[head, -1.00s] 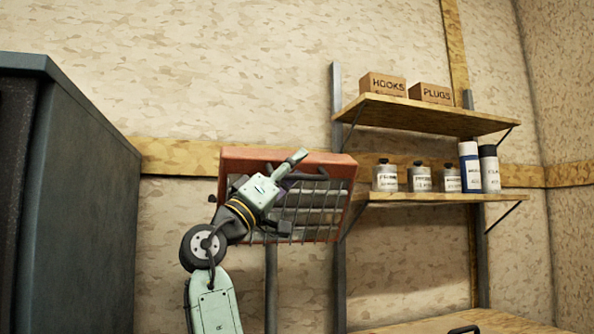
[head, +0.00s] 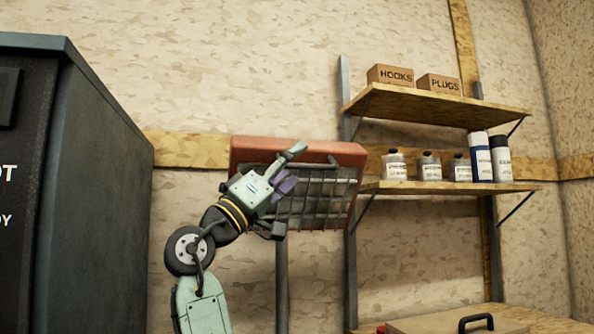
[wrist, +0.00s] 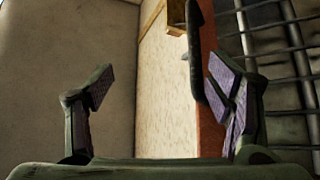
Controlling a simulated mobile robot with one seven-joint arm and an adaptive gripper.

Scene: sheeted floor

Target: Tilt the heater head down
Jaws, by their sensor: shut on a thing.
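The heater head (head: 300,150) is an orange-red box with a wire grille (head: 325,205) on its front, on a grey post in front of the wall. Its grille faces me. My gripper (head: 287,172) is at the left part of the head's front, overlapping the grille. The contact itself is not clearly visible. The orange edge and grille show at the right there. My arm hides the head's lower left.
A dark cabinet (head: 95,190) stands at the left. Shelves (head: 430,112) at the right hold two boxes, and below them several cans and bottles. A wooden bench (head: 520,322) with a black-handled item is at the lower right.

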